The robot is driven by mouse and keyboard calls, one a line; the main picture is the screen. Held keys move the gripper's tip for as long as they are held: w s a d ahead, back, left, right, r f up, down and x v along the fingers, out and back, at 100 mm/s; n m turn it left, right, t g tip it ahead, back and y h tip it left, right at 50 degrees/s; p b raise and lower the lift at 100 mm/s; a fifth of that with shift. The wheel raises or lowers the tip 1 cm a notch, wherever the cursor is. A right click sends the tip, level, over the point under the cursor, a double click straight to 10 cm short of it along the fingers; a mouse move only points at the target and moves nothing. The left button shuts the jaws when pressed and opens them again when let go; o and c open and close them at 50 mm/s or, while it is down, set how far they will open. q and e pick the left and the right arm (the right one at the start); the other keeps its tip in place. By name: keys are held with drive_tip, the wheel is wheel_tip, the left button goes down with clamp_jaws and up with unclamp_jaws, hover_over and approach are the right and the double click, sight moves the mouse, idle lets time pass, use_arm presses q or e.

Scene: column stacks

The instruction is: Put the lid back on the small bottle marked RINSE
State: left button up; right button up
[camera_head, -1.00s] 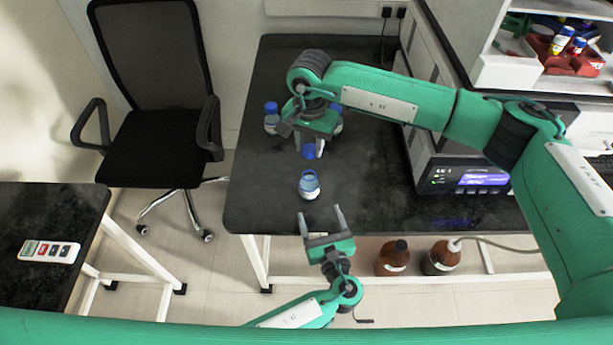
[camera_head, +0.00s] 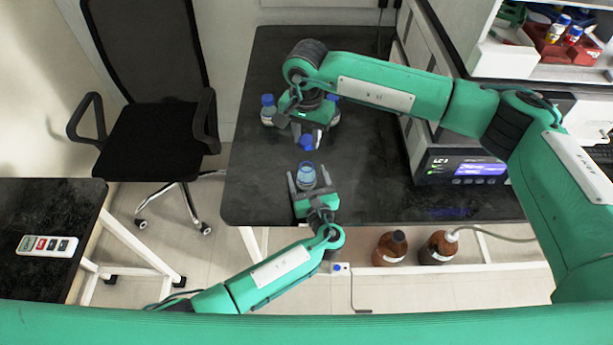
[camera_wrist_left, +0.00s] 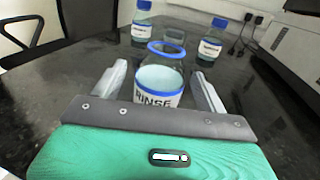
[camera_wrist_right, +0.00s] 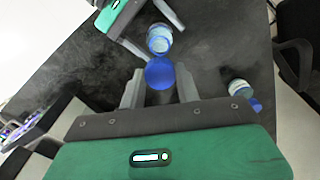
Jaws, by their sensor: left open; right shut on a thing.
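The open bottle marked RINSE (camera_wrist_left: 159,88) stands upright on the dark bench, with a blue ring at its neck and no lid on it. It also shows in the head view (camera_head: 307,176) and the right wrist view (camera_wrist_right: 159,38). My left gripper (camera_head: 307,180) is open, with one finger on each side of the bottle; in the left wrist view both fingers look apart from the glass. My right gripper (camera_wrist_right: 160,88) is shut on the blue lid (camera_wrist_right: 160,73). In the head view the lid (camera_head: 306,143) is held beyond the bottle, apart from it.
An instrument with a lit display (camera_head: 470,168) stands at the right. The bench left of the bottle is clear.

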use_arm(q)
drive_tip(key=shift+x, duration=0.8)
drive_tip(key=c, duration=1.4)
drive_tip(key=shift+c, duration=0.2)
use_arm(e)
drive_tip(key=shift+f, duration=2.5)
drive_tip(key=shift+f, duration=0.1)
drive_tip(key=shift+f, duration=0.75)
drive_tip(key=shift+f, duration=0.6)
